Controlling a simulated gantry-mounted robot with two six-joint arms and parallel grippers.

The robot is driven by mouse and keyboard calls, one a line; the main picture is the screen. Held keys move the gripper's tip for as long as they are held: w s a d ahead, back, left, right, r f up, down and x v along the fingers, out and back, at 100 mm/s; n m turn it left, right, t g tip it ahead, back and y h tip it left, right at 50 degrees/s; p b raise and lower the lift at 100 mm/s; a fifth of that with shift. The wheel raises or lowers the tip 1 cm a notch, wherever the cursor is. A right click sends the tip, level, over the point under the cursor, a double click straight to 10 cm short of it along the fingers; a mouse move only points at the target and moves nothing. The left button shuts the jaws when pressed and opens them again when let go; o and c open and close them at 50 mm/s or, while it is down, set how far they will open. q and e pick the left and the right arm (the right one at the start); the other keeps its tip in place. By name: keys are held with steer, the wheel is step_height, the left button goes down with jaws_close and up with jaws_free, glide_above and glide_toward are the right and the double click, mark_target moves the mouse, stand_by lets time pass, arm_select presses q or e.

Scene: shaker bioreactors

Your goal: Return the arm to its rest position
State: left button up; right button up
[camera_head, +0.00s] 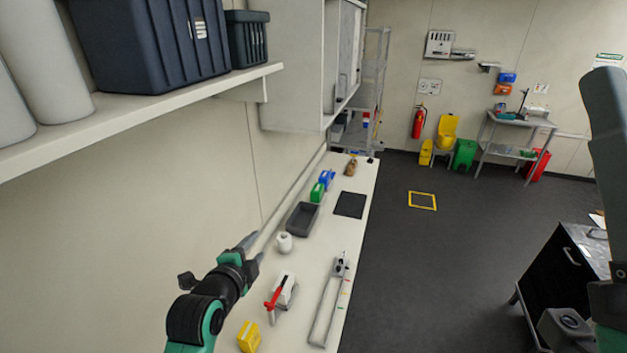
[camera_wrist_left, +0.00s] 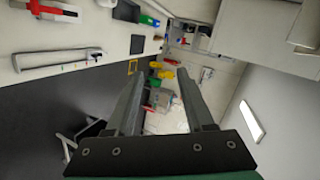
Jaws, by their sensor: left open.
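My left gripper (camera_head: 250,245) is in the air at the left of the head view, over the bench's wall side. It is open and empty. In the left wrist view its two fingers (camera_wrist_left: 161,75) stand apart with nothing between them; only the distant room shows behind. Part of my right arm (camera_head: 604,150) stands along the right edge of the head view; its gripper is not seen.
The white bench (camera_head: 357,248) holds a grey tray (camera_head: 301,219), a black mat (camera_head: 350,204), a white roll (camera_head: 284,243) and a yellow box (camera_head: 249,337). A shelf (camera_head: 140,112) with dark bins overhangs the left. Open floor (camera_head: 430,270) lies right of the bench.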

arm_select(q)
steer(key=s+a+r+n+t, duration=0.1)
steer(key=s+r+n+t, duration=0.1)
steer(key=r, duration=0.6)
steer(key=s+a+r+n+t, duration=0.1)
steer(key=r+t, duration=0.1)
steer(key=r, duration=0.6)
steer(key=s+a+r+n+t, duration=0.2)
steer(key=s+r+n+t, duration=0.8)
steer(key=s+r, duration=1.3)
steer(key=s+n, duration=0.1)
steer(key=n, duration=0.2)
steer(key=shift+a+r, duration=0.25)
steer(key=shift+a, duration=0.1)
